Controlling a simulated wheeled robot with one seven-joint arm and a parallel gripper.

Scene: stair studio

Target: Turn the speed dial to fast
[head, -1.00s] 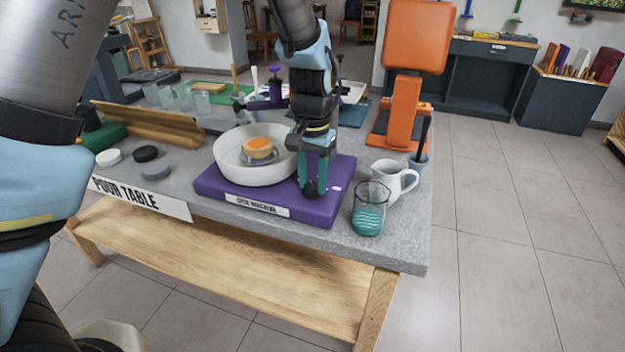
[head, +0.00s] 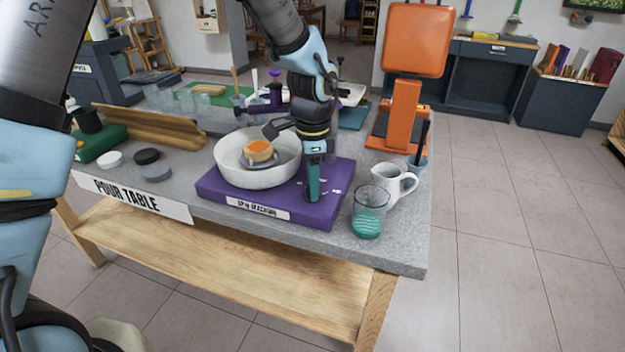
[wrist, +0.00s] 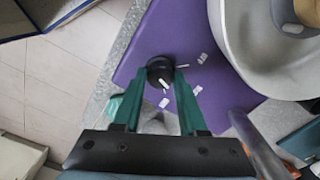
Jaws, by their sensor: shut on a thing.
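The spin machine is a purple slab (head: 225,193) with a white bowl (head: 228,170) on it, on the pour table. My gripper (head: 312,197) points down at the slab's right part. In the wrist view, my teal fingers (wrist: 161,76) are shut on the round black speed dial (wrist: 159,64), one on each side. Several small white marks (wrist: 197,90) lie on the purple top around the dial; their lettering is too small to read. In the head view my fingers line up and hide the dial.
A glass with teal liquid (head: 368,222) and a white jug (head: 396,180) stand close to the slab's right side. An orange stand (head: 404,115) is behind them. Black, white and grey discs (head: 146,156) lie left of the slab.

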